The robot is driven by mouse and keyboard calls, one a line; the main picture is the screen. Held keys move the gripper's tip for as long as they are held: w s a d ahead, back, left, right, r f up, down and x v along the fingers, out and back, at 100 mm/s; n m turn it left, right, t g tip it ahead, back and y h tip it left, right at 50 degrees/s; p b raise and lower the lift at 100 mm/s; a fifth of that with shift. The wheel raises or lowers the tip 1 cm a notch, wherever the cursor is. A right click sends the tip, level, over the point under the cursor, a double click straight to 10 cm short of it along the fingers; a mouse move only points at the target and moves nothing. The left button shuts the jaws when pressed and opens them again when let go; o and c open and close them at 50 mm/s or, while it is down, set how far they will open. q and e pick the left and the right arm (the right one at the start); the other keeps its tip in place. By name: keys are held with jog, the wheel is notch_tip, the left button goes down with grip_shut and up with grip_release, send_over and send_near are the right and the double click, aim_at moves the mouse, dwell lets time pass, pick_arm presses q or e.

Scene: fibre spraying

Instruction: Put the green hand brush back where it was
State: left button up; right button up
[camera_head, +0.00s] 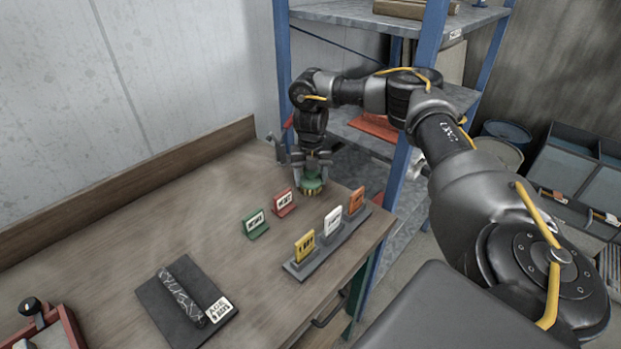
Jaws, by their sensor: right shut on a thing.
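The green hand brush (312,184) is at the far right end of the wooden workbench, by the shelf rack. Its green top and lighter bristles show below my right gripper (311,172). My right gripper points straight down and is shut on the brush. The brush is at or just above the bench top; I cannot tell if the bristles touch it. My left gripper is not in view.
A green tag (255,224) and a red tag (283,202) stand near the brush. A grey rack (328,247) holds yellow, white and orange tags. A dark mat (160,312) bears a patterned bar and label. Blue shelf posts (281,55) rise behind. The bench's middle is clear.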

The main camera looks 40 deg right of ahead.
jog(key=shift+a+f, duration=0.1)
jog(key=o, duration=1)
jog(key=shift+f, duration=0.1)
jog(key=shift+o, duration=0.2)
notch_tip(320, 180, up, 12)
jog(key=shift+r+p, duration=0.25)
jog(key=shift+p, duration=0.7)
